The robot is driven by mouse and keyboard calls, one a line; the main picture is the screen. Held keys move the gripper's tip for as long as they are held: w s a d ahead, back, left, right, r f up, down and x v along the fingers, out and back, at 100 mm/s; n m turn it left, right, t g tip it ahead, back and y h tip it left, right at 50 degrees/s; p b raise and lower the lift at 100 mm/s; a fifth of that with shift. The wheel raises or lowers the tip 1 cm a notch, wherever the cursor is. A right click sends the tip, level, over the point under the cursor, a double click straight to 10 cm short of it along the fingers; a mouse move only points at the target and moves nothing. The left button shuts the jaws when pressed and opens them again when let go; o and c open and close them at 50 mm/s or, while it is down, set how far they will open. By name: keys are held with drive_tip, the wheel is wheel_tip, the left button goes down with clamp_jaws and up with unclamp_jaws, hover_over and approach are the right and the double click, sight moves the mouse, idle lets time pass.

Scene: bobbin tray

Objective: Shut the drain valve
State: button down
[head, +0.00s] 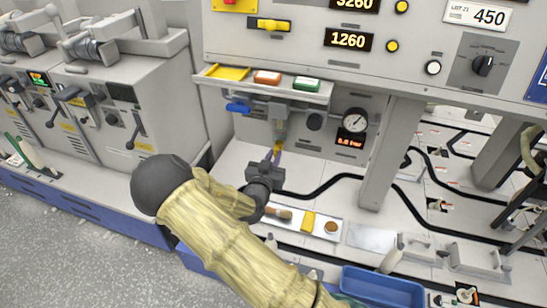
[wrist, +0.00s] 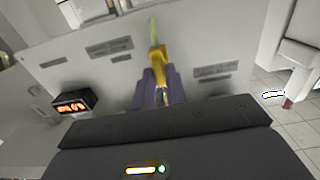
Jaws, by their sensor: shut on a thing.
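A yellow lever (head: 279,144) hangs down from a fitting on the lower panel, under the small shelf. It also shows in the wrist view (wrist: 158,62), where its lower end is between my purple fingers. My gripper (head: 275,156) is shut on the yellow lever; its fingertips also show in the wrist view (wrist: 160,88). A blue lever (head: 238,107) sits to the left on the same panel, apart from my gripper and lying roughly level. The labels are too small to read, so I cannot tell by name which lever is the drain valve.
A pressure gauge (head: 355,121) and a red display (head: 351,142) are right of the levers. The shelf (head: 319,99) with coloured blocks juts out above. A white tray (head: 346,235) and a blue bin (head: 383,286) lie below. A grey post (head: 391,155) stands to the right.

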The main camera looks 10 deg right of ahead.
drive_tip(key=shift+n, duration=0.4)
drive_tip(key=n+p, duration=0.2)
drive_tip(key=n, duration=0.2)
drive_tip(key=shift+a+r, duration=0.1)
drive_tip(key=shift+a, duration=0.05)
drive_tip(key=shift+w+a+f+n+p, duration=0.1)
drive_tip(key=shift+n+p, duration=0.45)
drive_tip(key=shift+n, duration=1.65)
drive_tip(key=shift+s+f+n+p, duration=0.15)
drive_tip(key=shift+n+p, duration=0.35)
drive_tip(key=shift+n, duration=1.7)
drive_tip(key=shift+w+a+f+n+p, duration=0.15)
drive_tip(key=shift+n+p, duration=0.4)
drive_tip(key=shift+n, duration=1.65)
drive_tip(key=shift+d, duration=0.1)
drive_tip(key=c, duration=1.4)
unclamp_jaws()
drive_tip(key=shift+c, duration=0.2)
